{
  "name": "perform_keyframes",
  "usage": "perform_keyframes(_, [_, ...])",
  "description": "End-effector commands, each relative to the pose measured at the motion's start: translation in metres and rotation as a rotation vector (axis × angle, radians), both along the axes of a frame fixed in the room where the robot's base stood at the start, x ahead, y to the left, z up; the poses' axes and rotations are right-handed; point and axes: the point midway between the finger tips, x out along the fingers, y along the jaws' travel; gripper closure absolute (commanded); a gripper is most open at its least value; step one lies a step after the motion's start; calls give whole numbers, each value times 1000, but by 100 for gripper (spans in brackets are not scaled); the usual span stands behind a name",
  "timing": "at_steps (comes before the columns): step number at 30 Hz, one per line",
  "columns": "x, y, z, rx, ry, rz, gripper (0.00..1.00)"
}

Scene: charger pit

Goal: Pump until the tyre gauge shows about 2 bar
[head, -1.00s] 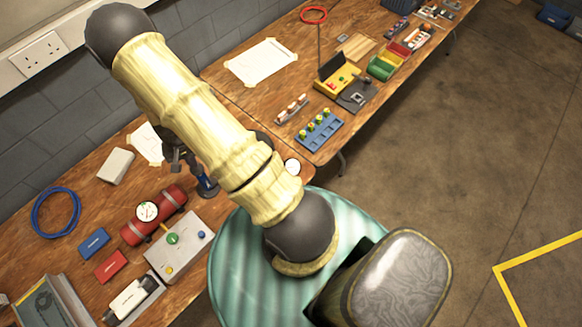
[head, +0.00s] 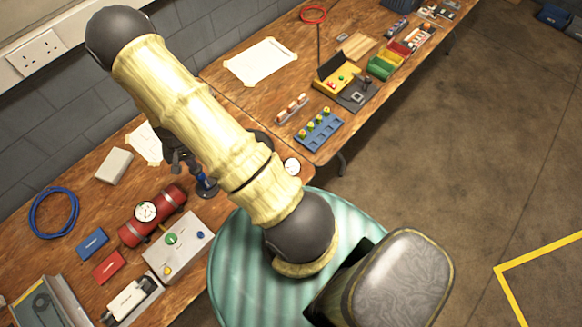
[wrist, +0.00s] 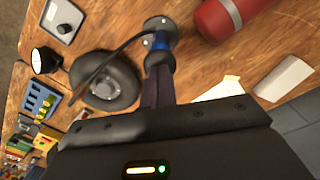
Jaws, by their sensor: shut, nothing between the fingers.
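The pump (head: 205,187) has a blue barrel and stands on the workbench, partly hidden by my arm in the head view. In the wrist view the pump (wrist: 160,44) stands just beyond my fingers, its foot plate on the wood. My gripper (wrist: 160,84) is shut and empty, close over the pump's dark top; I cannot tell whether they touch. The black tyre (wrist: 104,82) lies left of the pump with a black hose arching over it; my arm mostly hides it in the head view. The round white-faced tyre gauge (head: 291,166) also shows in the wrist view (wrist: 45,60); its reading is too small.
A red tank (head: 168,203) with its own dial and a grey button box (head: 180,245) stand near the pump. A white block (head: 114,166) and a blue cable coil (head: 54,213) lie farther left. A blue rack (head: 319,130) is beyond the gauge.

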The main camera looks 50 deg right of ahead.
Motion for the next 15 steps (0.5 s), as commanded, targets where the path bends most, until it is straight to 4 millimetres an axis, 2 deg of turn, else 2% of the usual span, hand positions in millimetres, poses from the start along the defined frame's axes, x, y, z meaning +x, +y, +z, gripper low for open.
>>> perform_keyframes(15, [0, 0, -28, 0, 0, 0, 100])
